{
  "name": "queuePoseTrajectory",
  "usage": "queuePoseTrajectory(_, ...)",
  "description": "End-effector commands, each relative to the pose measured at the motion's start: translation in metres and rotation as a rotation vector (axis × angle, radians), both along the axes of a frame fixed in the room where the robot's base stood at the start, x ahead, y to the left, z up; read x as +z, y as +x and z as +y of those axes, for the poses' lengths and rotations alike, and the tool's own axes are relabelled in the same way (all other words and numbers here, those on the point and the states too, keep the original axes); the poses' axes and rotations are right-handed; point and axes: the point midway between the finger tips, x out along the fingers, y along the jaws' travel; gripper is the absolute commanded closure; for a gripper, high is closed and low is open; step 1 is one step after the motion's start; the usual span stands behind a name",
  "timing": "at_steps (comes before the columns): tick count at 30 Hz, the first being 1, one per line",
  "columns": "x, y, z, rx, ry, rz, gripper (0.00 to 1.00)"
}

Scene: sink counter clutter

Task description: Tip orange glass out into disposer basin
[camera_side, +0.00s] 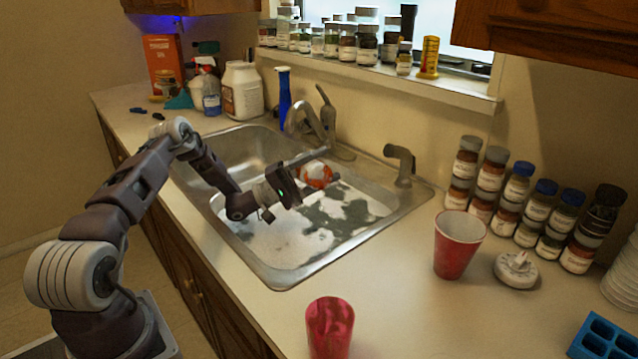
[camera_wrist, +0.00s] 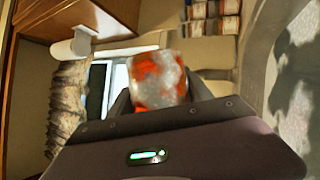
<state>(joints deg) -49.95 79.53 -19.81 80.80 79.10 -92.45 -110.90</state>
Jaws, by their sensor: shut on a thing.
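The orange-and-white patterned glass (camera_side: 316,175) is above the sink, near the back of the foamy right-hand basin (camera_side: 285,245). In the wrist view the glass (camera_wrist: 158,80) stands between the two fingers. My gripper (camera_side: 308,187) is shut on it. The glass looks tilted, but I cannot tell which way its mouth faces or what is inside. The other basin (camera_side: 222,158) lies to the left and is partly hidden by my arm. The disposer opening is not visible in either basin.
The faucet (camera_side: 318,120) rises just behind the glass. A red cup (camera_side: 458,245), a red tumbler (camera_side: 330,327) and a white lidded dish (camera_side: 515,269) stand on the right counter. Several spice jars (camera_side: 518,190) line the wall. A blue tray (camera_side: 602,338) is at lower right.

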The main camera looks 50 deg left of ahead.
Motion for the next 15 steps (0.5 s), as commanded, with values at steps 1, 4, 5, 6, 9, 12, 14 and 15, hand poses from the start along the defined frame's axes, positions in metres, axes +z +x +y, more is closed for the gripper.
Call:
queuePoseTrajectory(1, 0.01, 0.0, 0.0, 0.0, 0.001, -0.002, 0.98)
queuePoseTrajectory(4, 0.018, 0.0, 0.004, 0.004, -0.038, 0.009, 0.98)
queuePoseTrajectory(5, 0.012, 0.0, 0.004, 0.001, -0.044, 0.01, 0.98)
queuePoseTrajectory(6, 0.001, 0.0, 0.003, -0.001, -0.042, 0.011, 0.98)
queuePoseTrajectory(9, -0.021, 0.0, 0.003, 0.001, -0.04, 0.011, 0.98)
queuePoseTrajectory(12, -0.034, 0.0, 0.001, 0.0, -0.001, 0.0, 0.98)
queuePoseTrajectory(14, -0.038, -0.001, -0.002, -0.001, 0.058, -0.014, 0.98)
queuePoseTrajectory(15, -0.041, -0.002, -0.005, -0.002, 0.111, -0.027, 0.98)
